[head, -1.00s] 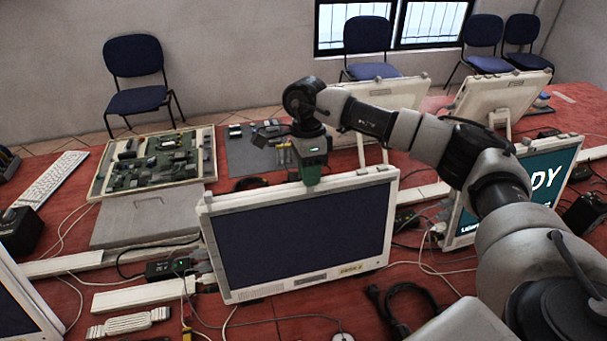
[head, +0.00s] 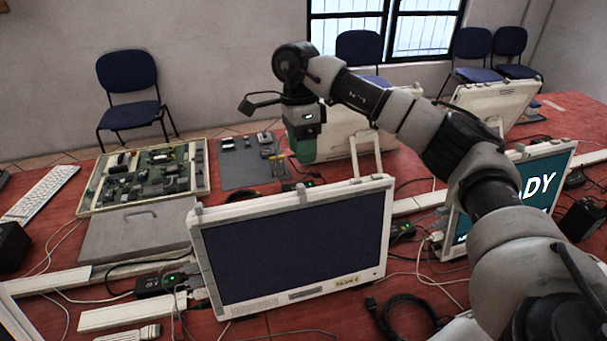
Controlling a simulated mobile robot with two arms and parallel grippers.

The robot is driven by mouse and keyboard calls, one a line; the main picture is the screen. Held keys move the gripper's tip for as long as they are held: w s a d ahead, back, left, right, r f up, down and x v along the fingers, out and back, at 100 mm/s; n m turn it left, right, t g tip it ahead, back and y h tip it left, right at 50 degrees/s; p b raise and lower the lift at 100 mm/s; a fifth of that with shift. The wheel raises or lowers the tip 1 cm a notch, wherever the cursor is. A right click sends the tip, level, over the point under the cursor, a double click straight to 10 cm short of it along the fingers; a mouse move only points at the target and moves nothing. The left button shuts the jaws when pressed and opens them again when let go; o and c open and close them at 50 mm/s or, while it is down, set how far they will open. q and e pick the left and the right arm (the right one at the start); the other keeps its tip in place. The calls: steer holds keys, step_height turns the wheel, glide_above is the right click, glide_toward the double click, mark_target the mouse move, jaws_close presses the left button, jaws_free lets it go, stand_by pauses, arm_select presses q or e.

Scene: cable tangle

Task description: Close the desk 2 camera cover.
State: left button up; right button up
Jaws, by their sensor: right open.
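A white-framed monitor (head: 293,246) with a dark screen stands in the middle of the red table. It has a small yellow label on its lower bezel, too small to read. A small tab (head: 302,192) sits at the middle of its top edge, where a camera cover may be. Whether it is open or shut is too small to tell. My right gripper (head: 303,158) has a green end and hangs above the monitor's top edge, apart from it. It is open, with nothing seen in it. My left gripper is out of view.
A monitor with a lit green screen (head: 542,188) stands at the right, partly behind my right arm. A circuit board in a tray (head: 82,206) lies at the left. Cables (head: 405,312) and white ducts (head: 118,317) clutter the table around the middle monitor. Chairs stand behind.

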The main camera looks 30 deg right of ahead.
steer(key=shift+v, duration=1.65)
